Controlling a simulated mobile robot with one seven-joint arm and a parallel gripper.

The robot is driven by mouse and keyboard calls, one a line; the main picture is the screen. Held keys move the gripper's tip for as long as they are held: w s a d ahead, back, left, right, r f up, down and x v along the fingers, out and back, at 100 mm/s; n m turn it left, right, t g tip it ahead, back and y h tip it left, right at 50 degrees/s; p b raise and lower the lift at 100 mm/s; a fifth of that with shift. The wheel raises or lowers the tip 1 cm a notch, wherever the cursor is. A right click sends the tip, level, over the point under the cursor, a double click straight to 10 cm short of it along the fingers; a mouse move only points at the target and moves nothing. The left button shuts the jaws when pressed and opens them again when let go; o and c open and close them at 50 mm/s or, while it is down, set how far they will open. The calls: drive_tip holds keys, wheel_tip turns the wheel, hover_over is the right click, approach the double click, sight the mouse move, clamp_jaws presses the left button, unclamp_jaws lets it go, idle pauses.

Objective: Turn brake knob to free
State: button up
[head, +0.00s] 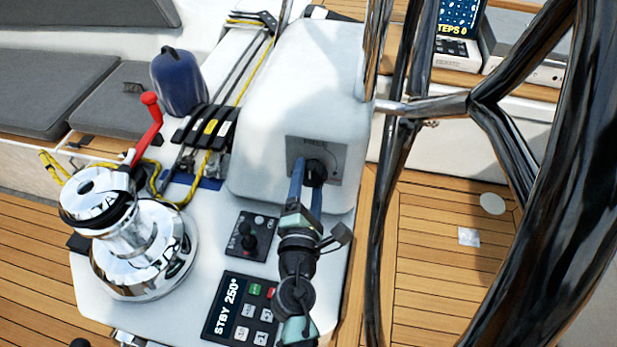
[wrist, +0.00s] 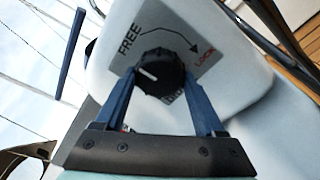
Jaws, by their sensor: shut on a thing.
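The black brake knob (head: 316,172) sits on a grey plate (head: 331,152) on the front of the white pedestal. In the wrist view the knob (wrist: 163,70) is ribbed, with a short white mark on its left part, on the side of the word FREE (wrist: 130,38). The red word LOCK (wrist: 205,58) is on the right side, and a curved arrow runs from FREE towards it. My gripper (head: 306,178) has its blue fingers on either side of the knob, shut on it. The lower plate lettering is partly hidden by the knob.
A chrome winch (head: 140,245) with a red-handled lever (head: 149,128) stands to the left. A small joystick panel (head: 251,237) and an autopilot keypad (head: 242,310) lie close to my arm. Dark glossy wheel tubes (head: 402,170) rise to the right.

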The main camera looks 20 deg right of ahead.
drive_tip(key=o, duration=1.3)
drive_tip(key=shift+o, duration=0.2)
drive_tip(key=f+b+v, duration=0.1)
drive_tip(key=b+v, duration=0.1)
drive_tip(key=v, duration=1.1)
drive_tip(key=shift+r, duration=0.45)
